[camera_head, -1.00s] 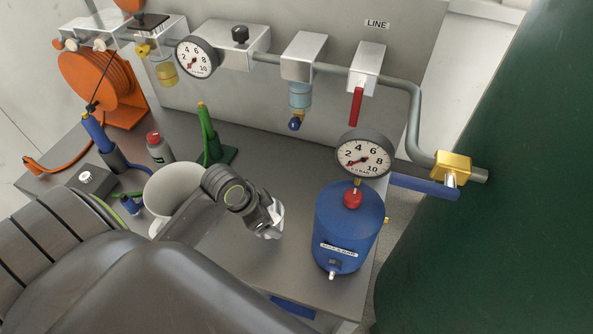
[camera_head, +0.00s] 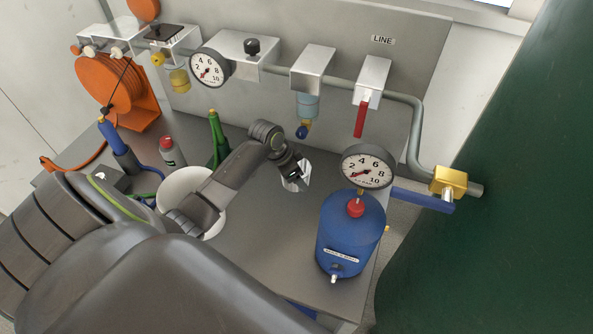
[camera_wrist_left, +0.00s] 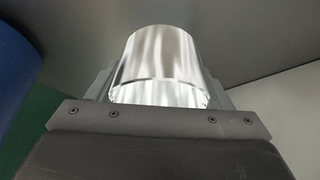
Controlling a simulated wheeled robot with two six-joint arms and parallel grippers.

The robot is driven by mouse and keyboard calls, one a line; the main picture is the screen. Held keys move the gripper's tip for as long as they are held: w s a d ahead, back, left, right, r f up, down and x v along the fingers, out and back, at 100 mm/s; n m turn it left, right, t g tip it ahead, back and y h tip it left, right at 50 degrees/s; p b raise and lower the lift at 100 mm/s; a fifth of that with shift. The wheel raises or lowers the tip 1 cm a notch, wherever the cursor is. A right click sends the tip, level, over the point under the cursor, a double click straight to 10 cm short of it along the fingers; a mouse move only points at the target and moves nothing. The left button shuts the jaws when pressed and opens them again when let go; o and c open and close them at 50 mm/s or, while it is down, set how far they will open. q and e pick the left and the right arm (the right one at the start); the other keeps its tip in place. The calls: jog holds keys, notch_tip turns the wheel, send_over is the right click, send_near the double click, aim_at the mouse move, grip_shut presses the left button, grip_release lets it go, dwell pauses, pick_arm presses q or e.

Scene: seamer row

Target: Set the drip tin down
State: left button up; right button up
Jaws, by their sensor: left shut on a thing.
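The drip tin (camera_head: 296,174) is a small shiny metal cup. In the head view it is over the grey bench top, left of the blue tank and in front of the filter bowl (camera_head: 307,106) with the blue drain knob (camera_head: 303,130). My left gripper (camera_head: 290,166) is shut on the tin. In the left wrist view the tin (camera_wrist_left: 165,62) sits between the fingers, its bright wall showing. I cannot tell whether its base touches the bench. My right gripper is in neither view.
The blue tank (camera_head: 348,240) with a gauge (camera_head: 367,167) stands right of the tin. A white bucket (camera_head: 217,222) sits beneath my left arm. A red lever (camera_head: 360,119) hangs behind. Bench between bucket and tank is clear.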

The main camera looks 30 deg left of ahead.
pick_arm(q)
jog(key=shift+w+a+f, duration=0.1)
jog(key=shift+w, duration=0.3)
jog(key=shift+f+p, duration=0.55)
jog(key=shift+f, duration=1.1)
jog(key=shift+f, duration=0.15)
jog(key=o, duration=1)
jog(key=shift+o, duration=0.2)
jog(key=v, duration=1.2)
jog(key=shift+r+b, duration=0.2)
jog(key=shift+b, duration=0.2)
jog(key=shift+s+f, duration=0.1)
